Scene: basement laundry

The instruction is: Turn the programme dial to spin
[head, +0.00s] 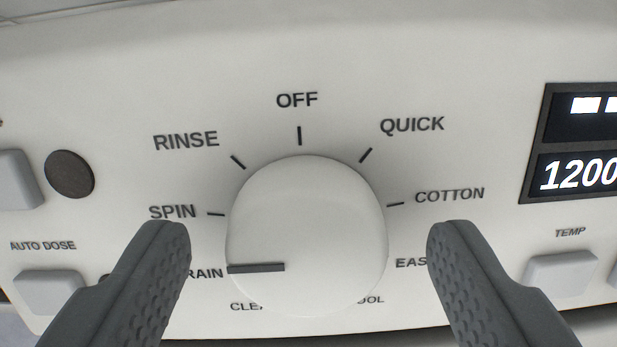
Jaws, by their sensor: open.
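The programme dial (310,215) is a round white knob in the middle of the head view. Its dark pointer line (256,268) points left, toward the partly hidden label ending in RAIN (206,273). The SPIN label (172,212) and its tick sit just above that, to the left of the dial. My gripper (308,240) is open, with one dark grey finger on each side of the dial. Gaps show between both fingers and the dial, and nothing is held. The fingers cover parts of the lower labels.
RINSE, OFF, QUICK and COTTON labels ring the dial's top. A display (580,145) reading 1200 is at right, above a TEMP button (562,272). An AUTO DOSE button (50,290) and a dark round spot (70,174) are at left. The panel above the dial is clear.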

